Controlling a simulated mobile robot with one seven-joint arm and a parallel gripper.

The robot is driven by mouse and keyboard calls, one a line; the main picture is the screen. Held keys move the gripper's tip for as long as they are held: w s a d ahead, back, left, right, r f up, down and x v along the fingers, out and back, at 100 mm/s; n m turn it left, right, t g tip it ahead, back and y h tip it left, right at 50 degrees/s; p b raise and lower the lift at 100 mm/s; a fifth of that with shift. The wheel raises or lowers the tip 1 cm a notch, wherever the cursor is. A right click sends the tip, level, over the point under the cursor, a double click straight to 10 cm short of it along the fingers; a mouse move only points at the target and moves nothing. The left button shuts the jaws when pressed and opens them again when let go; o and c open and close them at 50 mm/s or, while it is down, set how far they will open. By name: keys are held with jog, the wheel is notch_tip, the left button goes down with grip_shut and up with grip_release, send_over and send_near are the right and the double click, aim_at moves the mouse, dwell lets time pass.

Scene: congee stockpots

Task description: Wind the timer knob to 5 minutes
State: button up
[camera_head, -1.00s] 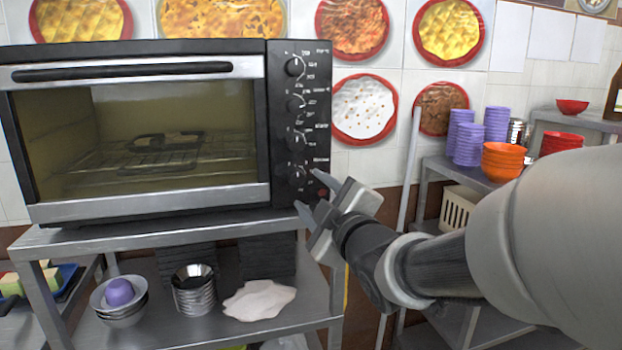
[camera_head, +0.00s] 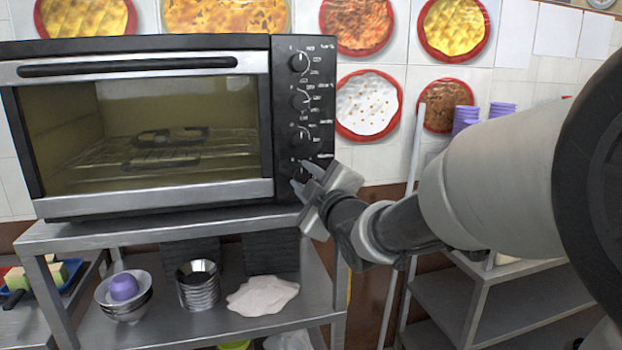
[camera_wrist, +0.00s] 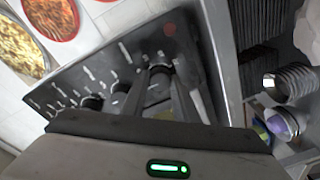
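The black toaster oven (camera_head: 150,203) stands on a steel shelf, its door closed. Its right-hand panel carries a column of round dark knobs with white markings. The lowest knob, taken as the timer knob (camera_wrist: 160,72), shows between my fingertips in the wrist view. My gripper (camera_head: 299,174) is at this knob in the head view, with one finger on each side. The finger gap looks about as wide as the knob, so the fingers appear shut on it. The fingers partly hide the knob in the head view, and its dial setting cannot be read.
The upper knobs (camera_head: 300,62) sit directly above along the panel. Below the oven, the steel shelf (camera_head: 205,330) holds bowls (camera_head: 124,300), stacked metal cups (camera_head: 198,288) and a pale cloth (camera_head: 262,295). A tiled wall with round food pictures (camera_head: 368,105) stands behind.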

jog(key=shift+f+m+b, duration=0.1)
jog(key=shift+m+b, duration=0.2)
jog(key=shift+b, duration=0.05)
jog(key=shift+f+m+b, duration=0.1)
jog(key=shift+m+b, duration=0.4)
jog(key=shift+b, duration=0.1)
jog(key=shift+f+m+t+b, duration=0.1)
jog(key=shift+m+t+b, duration=0.2)
jog(key=shift+m+b, duration=2.1)
jog(key=shift+m, duration=1)
jog(key=o, duration=1.1)
jog(key=shift+c, duration=0.2)
